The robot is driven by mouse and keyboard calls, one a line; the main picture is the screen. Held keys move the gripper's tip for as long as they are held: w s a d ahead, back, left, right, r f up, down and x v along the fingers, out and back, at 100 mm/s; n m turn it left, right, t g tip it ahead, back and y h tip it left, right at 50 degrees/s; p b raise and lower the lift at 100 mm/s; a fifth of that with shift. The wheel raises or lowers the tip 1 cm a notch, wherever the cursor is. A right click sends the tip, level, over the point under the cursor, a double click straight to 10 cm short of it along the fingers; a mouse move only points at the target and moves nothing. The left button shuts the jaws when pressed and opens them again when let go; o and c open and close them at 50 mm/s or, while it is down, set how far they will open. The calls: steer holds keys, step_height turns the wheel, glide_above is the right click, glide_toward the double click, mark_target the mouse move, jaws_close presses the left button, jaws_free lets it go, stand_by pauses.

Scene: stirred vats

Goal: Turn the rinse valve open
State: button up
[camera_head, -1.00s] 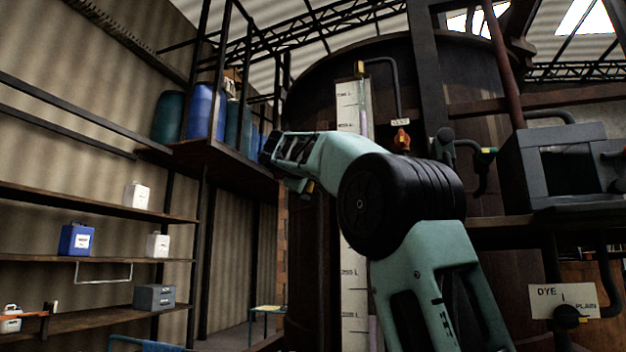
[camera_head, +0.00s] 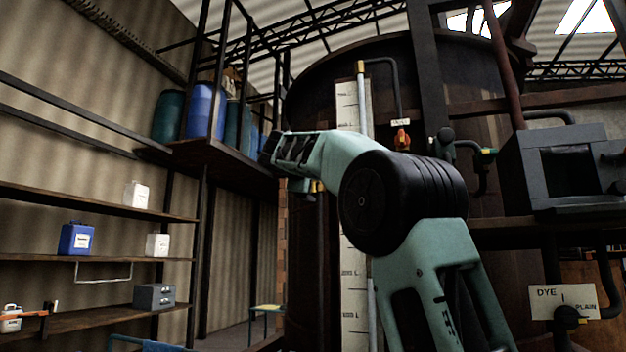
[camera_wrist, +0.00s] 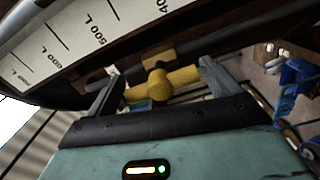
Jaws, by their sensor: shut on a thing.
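A yellow valve handle (camera_wrist: 160,82) with a rounded hub and a crossbar sits between the two fingers of my gripper (camera_wrist: 161,78) in the wrist view. My gripper is shut on this crossbar, one finger at each end. In the head view only a small yellow part of the handle (camera_head: 316,186) shows beside my gripper (camera_head: 307,186), in front of the dark vat (camera_head: 310,105). My wrist and arm hide the rest. I cannot read any label on this handle.
A white litre scale (camera_head: 348,105) with an upright tube stands behind my arm. A grey box (camera_head: 555,165) is farther right. Shelves with containers (camera_head: 76,238) stand at left.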

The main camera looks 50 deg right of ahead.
steer(key=o, duration=0.7)
steer(key=shift+o, duration=0.2)
steer(key=shift+a, duration=0.15)
steer(key=b+v, duration=0.5)
steer(key=v, duration=1.2)
steer(key=shift+b, duration=0.3)
steer(key=shift+a+f, duration=0.1)
steer(key=shift+f, duration=0.05)
